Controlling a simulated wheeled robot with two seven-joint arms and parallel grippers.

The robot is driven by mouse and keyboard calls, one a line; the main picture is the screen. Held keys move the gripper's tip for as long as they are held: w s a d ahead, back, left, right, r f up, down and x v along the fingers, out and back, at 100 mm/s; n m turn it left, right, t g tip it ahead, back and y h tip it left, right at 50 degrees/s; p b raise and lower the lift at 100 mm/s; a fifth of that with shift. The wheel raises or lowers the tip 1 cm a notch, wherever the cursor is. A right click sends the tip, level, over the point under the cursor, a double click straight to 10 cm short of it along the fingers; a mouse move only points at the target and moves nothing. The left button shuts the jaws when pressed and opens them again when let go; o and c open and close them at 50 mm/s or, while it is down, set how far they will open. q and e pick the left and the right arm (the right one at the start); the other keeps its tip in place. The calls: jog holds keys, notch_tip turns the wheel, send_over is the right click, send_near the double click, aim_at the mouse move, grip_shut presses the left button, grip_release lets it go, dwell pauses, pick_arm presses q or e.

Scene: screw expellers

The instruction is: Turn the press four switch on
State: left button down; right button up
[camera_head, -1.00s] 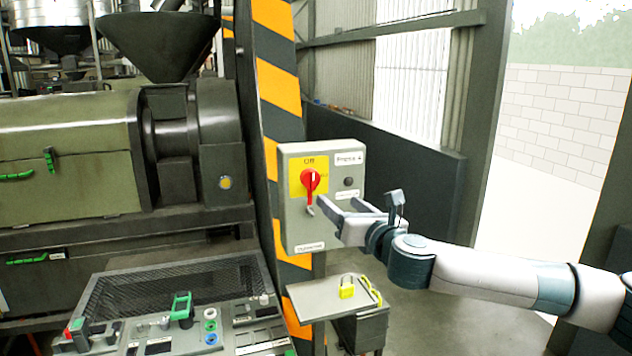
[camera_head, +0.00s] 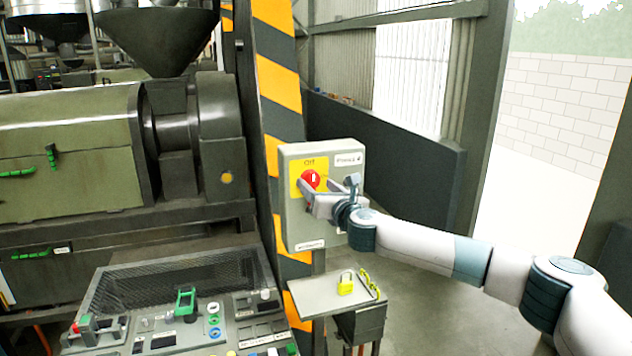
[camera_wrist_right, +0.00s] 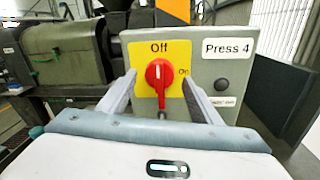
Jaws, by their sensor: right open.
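The press four switch is a red rotary knob (camera_wrist_right: 158,76) on a yellow plate (camera_wrist_right: 178,50), on a grey box (camera_head: 300,225) labelled "Press 4". In the right wrist view the knob's pointer is upright, towards "Off"; "On" is at its right. In the head view the knob (camera_head: 311,178) is partly hidden by my right gripper. My right gripper (camera_wrist_right: 158,84) is open, with one finger on each side of the knob and gaps between. Contact cannot be told. My left gripper is not in view.
A small shelf (camera_head: 315,295) below the box holds a yellow padlock (camera_head: 346,284). A striped post (camera_head: 280,80) stands behind the box. A control panel (camera_head: 190,325) and the green press (camera_head: 70,150) are at the left.

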jog(key=shift+w+a, duration=0.3)
jog(key=shift+w, duration=0.35)
jog(key=c, duration=1)
jog(key=shift+c, duration=0.2)
